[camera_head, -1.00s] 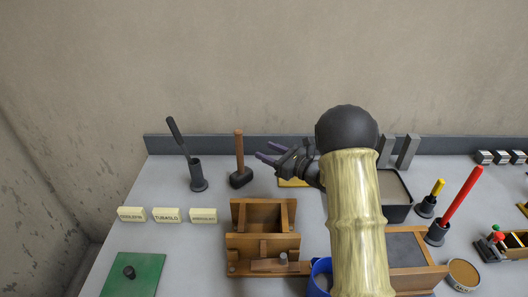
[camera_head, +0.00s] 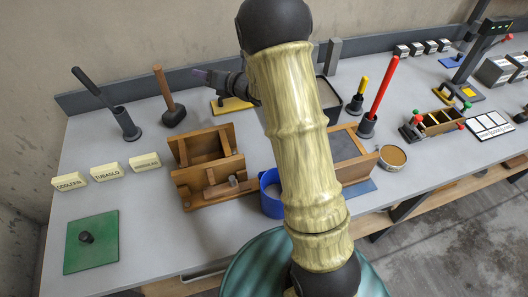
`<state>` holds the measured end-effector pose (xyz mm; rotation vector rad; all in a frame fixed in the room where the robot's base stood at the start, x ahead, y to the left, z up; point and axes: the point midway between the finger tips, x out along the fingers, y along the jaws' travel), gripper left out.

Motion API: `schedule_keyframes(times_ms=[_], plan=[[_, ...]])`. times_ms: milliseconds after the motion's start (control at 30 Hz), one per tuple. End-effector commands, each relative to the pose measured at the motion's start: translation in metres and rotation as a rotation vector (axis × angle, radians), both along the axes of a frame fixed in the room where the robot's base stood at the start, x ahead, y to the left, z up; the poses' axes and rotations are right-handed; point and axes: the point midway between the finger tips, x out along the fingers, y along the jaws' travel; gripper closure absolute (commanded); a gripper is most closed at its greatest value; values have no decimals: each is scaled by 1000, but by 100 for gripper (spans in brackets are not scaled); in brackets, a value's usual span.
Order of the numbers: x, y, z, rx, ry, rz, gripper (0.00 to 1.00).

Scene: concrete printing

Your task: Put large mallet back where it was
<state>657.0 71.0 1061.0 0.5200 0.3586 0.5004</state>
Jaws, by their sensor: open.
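A mallet with a brown wooden handle and a dark block head (camera_head: 172,113) stands on its head at the back left of the grey table, handle upright and leaning slightly left. My gripper (camera_head: 202,76) is to the right of the handle, apart from it, fingers pointing left. It is open and holds nothing that I can see. My arm hides part of the table behind and below it.
A dark holder (camera_head: 128,126) with a black-handled tool stands left of the mallet. A yellow piece (camera_head: 232,105) lies below my gripper. Wooden formwork (camera_head: 205,168), name labels (camera_head: 106,172), a green plate (camera_head: 92,240) and a blue bucket (camera_head: 270,196) stand nearer.

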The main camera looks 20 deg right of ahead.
Motion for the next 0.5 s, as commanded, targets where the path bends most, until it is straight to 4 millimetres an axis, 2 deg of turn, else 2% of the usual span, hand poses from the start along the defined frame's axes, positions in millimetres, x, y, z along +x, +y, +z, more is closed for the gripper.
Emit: schedule_keyframes(times_ms=[167, 267, 367, 500], plan=[[-19, -30, 1, 276, 315, -300, 52], [-37, -46, -3, 450, 476, -479, 52], [-60, -59, -8, 633, 623, -670, 52], [-101, -74, -16, 901, 801, -947, 52]])
